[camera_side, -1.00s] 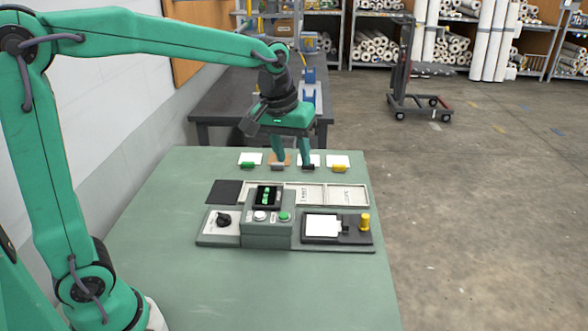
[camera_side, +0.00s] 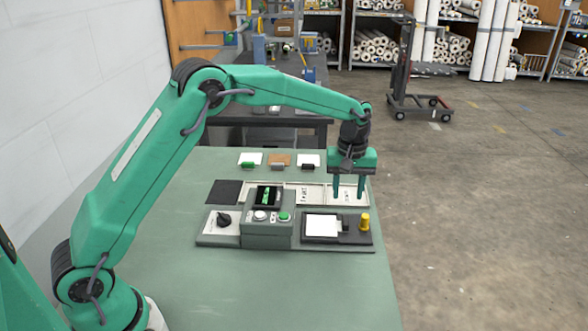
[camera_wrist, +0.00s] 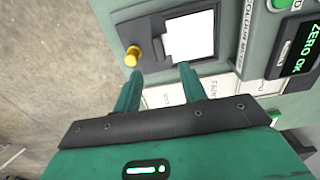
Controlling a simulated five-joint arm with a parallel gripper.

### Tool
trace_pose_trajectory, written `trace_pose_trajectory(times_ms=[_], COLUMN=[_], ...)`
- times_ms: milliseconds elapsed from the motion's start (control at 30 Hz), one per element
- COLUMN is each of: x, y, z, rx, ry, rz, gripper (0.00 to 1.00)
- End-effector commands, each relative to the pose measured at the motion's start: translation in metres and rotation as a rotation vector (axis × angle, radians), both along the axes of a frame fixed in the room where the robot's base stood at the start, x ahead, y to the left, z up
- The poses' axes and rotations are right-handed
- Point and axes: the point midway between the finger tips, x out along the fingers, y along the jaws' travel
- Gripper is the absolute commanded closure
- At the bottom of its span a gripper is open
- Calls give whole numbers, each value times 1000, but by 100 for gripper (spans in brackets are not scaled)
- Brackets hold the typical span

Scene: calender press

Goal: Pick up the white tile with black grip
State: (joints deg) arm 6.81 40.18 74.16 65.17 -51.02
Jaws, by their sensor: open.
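A white tile with a black grip (camera_side: 309,159) lies at the right of the visible row at the back of the green table. To its left are a brown tile with a grey grip (camera_side: 280,158) and a white tile with a green grip (camera_side: 250,158). My gripper (camera_side: 349,198) is open and empty, pointing down over the right-hand pale tray, to the right of and nearer the camera than the row. Its body covers the spot where a yellow-gripped tile stood. In the wrist view the open fingers (camera_wrist: 158,75) have nothing between them.
A dark fixture with a white plate (camera_side: 321,225) and a yellow knob (camera_side: 365,222) stands in front of the trays. A grey control box (camera_side: 267,234) is beside it, with a black-knob panel (camera_side: 218,227) and a dark square pad (camera_side: 224,192). The table front is clear.

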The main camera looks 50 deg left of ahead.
Motion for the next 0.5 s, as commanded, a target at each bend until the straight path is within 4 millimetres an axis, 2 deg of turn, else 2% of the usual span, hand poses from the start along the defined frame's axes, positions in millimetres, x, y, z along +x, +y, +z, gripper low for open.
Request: trace_pose_trajectory(times_ms=[100, 367, 500], x=[4, 4, 4], y=[-2, -2, -2], z=[-7, -11, -22], rx=[1, 1, 1], ry=[8, 10, 11], rz=[11, 15, 14], gripper=[58, 58, 58])
